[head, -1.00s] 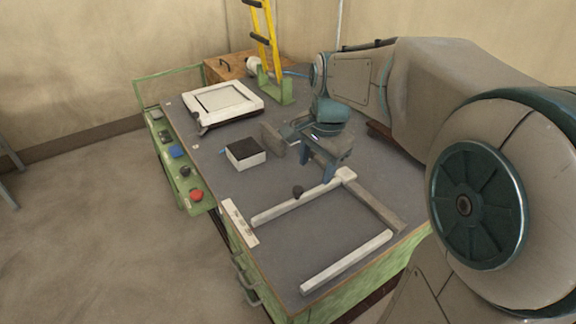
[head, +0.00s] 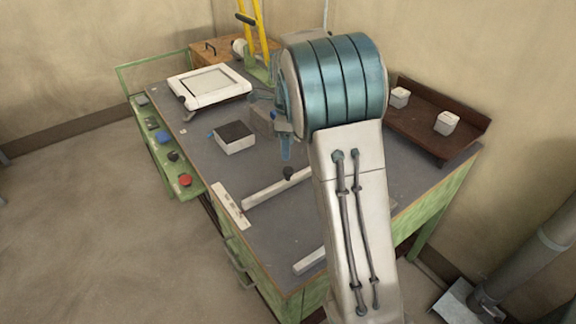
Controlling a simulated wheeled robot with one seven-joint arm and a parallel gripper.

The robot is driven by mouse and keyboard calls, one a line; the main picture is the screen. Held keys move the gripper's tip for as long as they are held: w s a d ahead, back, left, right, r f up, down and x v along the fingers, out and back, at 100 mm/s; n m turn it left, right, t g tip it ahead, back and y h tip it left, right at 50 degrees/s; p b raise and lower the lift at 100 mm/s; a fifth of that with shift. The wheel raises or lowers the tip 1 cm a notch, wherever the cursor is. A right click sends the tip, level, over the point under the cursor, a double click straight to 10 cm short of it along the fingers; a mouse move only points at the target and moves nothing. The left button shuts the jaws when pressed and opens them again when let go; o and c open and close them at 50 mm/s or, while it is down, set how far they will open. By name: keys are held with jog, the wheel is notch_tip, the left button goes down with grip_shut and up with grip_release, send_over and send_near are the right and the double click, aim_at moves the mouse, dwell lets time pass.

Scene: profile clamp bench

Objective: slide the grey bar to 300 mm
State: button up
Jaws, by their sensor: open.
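The grey bar is hidden behind my arm in the head view. The far pale rail (head: 270,190) lies on the bench, its right end hidden by my arm. The near pale rail (head: 309,262) shows only at its left end. A white marked strip (head: 231,205) lies across their left side; its numbers are too small to read. A black knob (head: 288,173) stands at the far rail. My gripper (head: 286,149) is mostly hidden by my arm; a blue finger shows above the bench beyond the knob. It is open, and I see nothing held.
A white box with a dark top (head: 234,138) and a grey block (head: 262,121) stand left of my gripper. A white framed panel (head: 208,88) lies at the far left. A brown tray (head: 432,135) with two white blocks is at the right.

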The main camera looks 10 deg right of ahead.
aim_at(288, 169)
notch_tip(288, 169, down, 8)
jog(key=shift+f+p, duration=0.25)
jog(key=shift+p, duration=0.05)
